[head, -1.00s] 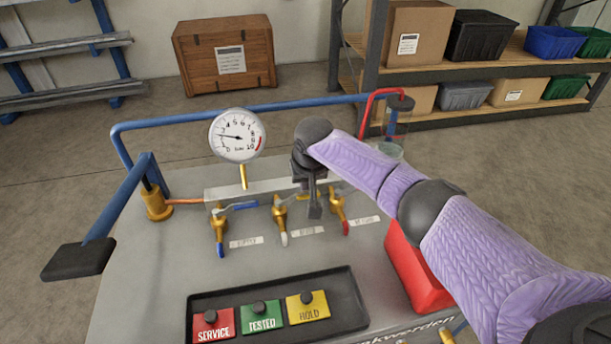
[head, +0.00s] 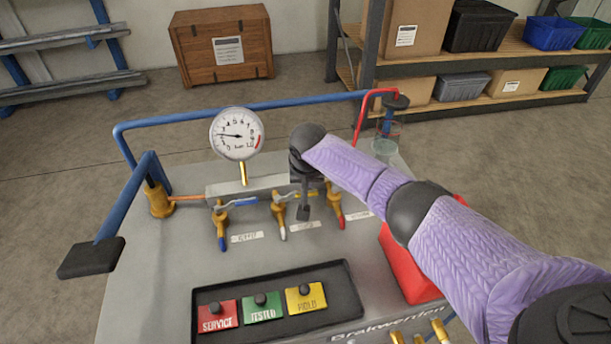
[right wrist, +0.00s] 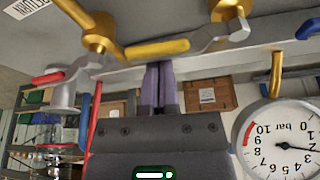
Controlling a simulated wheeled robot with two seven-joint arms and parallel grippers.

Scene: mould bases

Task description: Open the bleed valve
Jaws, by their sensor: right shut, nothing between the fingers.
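The bench carries a row of three brass valves. The middle valve (head: 279,213) has a pale tip; its small label is too blurred to read. In the right wrist view its yellow lever handle (right wrist: 157,48) lies crosswise, along the grey manifold bar. My right gripper (head: 303,212) points down just right of the middle valve, close to this handle. Its fingers are together with nothing between them; they also show in the right wrist view (right wrist: 160,85), beside the yellow handle. I cannot tell if they touch it. My left gripper is out of view.
The blue-handled valve (head: 221,215) stands left and the red-handled valve (head: 335,205) right, both close by. A pressure gauge (head: 237,134) rises behind, its needle near 2. A clear jar (head: 385,148), a red box (head: 408,265) and a black tag tray (head: 350,290) surround the valves.

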